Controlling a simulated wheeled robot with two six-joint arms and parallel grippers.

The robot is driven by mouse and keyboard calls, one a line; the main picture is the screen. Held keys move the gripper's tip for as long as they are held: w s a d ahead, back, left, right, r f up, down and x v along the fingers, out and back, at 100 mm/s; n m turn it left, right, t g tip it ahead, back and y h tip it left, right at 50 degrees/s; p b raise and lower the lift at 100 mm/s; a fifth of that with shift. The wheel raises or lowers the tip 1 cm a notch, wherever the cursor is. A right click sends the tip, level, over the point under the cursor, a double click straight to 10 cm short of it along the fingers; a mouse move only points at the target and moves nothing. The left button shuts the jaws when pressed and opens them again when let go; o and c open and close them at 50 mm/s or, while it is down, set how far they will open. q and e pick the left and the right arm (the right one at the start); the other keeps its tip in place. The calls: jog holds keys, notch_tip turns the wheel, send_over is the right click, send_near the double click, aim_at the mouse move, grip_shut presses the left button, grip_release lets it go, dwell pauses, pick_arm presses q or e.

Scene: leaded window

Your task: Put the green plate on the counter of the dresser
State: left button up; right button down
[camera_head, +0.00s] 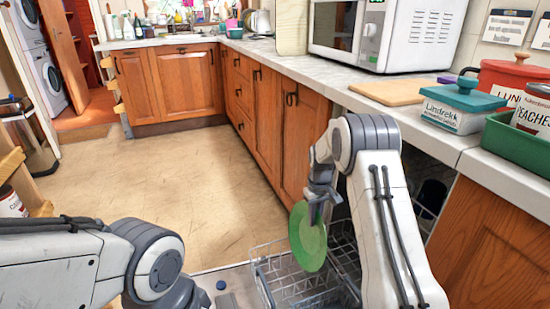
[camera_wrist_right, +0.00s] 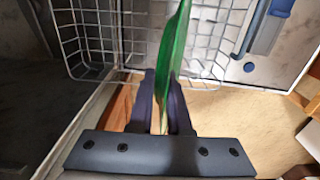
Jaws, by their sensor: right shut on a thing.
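The green plate (camera_head: 307,238) hangs upright on edge over the dishwasher rack in the head view. My right gripper (camera_head: 322,194) is shut on the plate's upper rim. In the right wrist view the plate (camera_wrist_right: 176,45) shows edge-on between the fingers of my right gripper (camera_wrist_right: 165,90). My left arm comes in at the lower left of the head view; its gripper is out of frame. The counter (camera_head: 300,67) runs along the right side over wooden cabinets. I cannot tell which part is the dresser.
The wire dishwasher rack (camera_head: 285,291) is below the plate. On the counter stand a microwave (camera_head: 412,35), a cutting board (camera_head: 392,92), a teal-lidded tin (camera_head: 462,105), a red pot (camera_head: 510,75) and a green tray (camera_head: 515,150). The floor (camera_head: 190,180) at left is clear.

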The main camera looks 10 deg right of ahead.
notch_tip(320, 180, up, 8)
jog(key=p, duration=0.6)
jog(key=s+a+f+m+b, duration=0.1)
jog(key=s+a+f+b, duration=0.15)
jog(key=s+a, duration=0.4)
jog(key=s+a+f+m+b, duration=0.1)
jog(key=s+a+f+b, duration=0.2)
jog(key=s, duration=0.6)
notch_tip(320, 180, up, 26)
jog(key=s+p, duration=0.2)
jog(key=p, duration=3.1)
jog(key=shift+a, duration=0.2)
